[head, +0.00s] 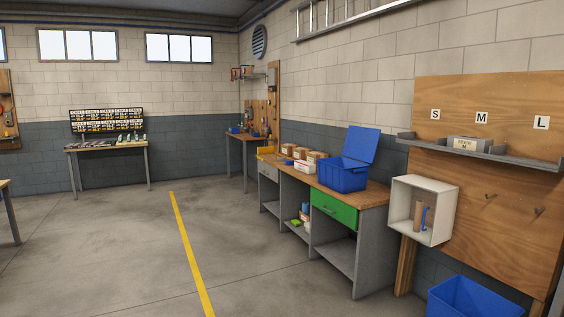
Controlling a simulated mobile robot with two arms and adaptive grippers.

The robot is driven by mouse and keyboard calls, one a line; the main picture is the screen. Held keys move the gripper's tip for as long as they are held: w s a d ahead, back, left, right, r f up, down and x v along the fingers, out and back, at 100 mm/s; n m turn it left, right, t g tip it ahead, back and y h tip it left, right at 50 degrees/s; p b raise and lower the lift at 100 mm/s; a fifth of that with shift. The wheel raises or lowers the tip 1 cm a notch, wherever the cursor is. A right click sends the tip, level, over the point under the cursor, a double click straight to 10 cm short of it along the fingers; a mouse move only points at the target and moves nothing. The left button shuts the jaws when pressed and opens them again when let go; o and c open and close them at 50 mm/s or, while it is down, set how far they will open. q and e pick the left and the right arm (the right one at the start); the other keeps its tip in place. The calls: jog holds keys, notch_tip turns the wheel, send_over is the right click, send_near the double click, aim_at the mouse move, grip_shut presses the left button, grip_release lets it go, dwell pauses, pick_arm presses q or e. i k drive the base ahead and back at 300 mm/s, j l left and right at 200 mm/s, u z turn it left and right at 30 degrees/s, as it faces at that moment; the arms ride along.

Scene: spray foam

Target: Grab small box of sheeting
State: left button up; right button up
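Several small brown and white boxes (302,156) sit in a group on the wooden top of the long workbench (376,195). A grey box (468,144) with a pale label stands on a shelf under the letter M on the wooden panel at the right. The labels are too small to read clearly, so I cannot tell which box is the small box of sheeting. Neither of my grippers is in view.
An open blue bin (343,177) with its lid raised stands on the bench. A white wall box (445,212) juts out at the right, above a blue crate (472,297) near the floor. The floor left of the bench is clear, with a yellow line (188,247).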

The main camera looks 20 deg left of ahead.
aim_at(307, 167)
jog(key=i+j+u, duration=0.1)
jog(key=u, duration=0.25)
jog(key=i+u, duration=0.15)
jog(key=u, duration=0.2)
jog(key=i+j+u, duration=0.1)
jog(key=u, duration=0.25)
jog(key=i, duration=9.2)
jog(key=l+z, duration=0.05)
jog(key=l, duration=0.1)
